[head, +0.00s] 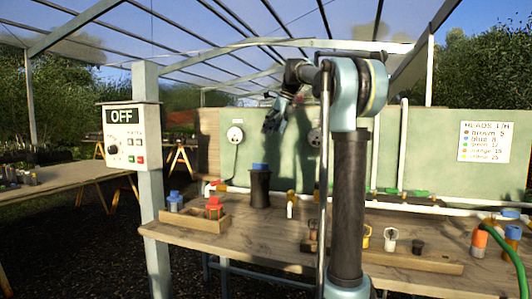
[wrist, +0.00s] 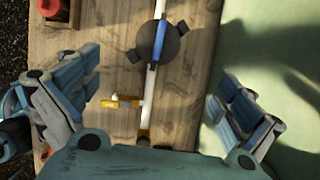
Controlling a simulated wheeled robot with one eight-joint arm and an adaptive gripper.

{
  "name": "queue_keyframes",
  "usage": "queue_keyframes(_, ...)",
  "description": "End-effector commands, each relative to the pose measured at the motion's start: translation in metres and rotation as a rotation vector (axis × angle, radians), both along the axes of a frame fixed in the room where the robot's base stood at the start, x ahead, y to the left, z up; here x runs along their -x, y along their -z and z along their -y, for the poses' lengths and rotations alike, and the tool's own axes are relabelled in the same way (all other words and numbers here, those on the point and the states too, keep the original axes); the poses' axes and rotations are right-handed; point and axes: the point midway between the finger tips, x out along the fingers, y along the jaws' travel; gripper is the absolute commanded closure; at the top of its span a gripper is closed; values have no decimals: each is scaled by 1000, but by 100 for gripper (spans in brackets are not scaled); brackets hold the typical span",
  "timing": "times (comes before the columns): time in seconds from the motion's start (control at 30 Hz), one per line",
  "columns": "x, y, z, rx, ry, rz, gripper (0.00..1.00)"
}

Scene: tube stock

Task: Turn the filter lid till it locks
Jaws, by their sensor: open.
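The filter is an upright black cylinder (head: 260,188) on the bench, with a blue grip on its lid (head: 259,166). In the wrist view the lid is a dark round disc (wrist: 172,50) with a raised blue bar (wrist: 159,41) across it and dark lugs at its side. My gripper (head: 274,118) hangs above the bench near the filter. In the wrist view my gripper (wrist: 155,85) has its two fingers spread wide apart with nothing between them. The lid lies beyond the fingertips, untouched. Whether the lid is locked cannot be told.
A white pipe with a yellow-handled valve (wrist: 121,103) runs by the filter. A wooden tray (head: 195,222) with blue and red fittings is to its left. A control box reading OFF (head: 125,136) is on a post. A green panel (head: 455,178) stands behind the bench.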

Motion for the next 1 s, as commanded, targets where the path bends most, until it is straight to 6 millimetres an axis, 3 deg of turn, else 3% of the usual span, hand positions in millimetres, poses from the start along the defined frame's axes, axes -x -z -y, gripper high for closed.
queue_keyframes(1.0, -25, 141, -49, 1, 2, 1, 0)
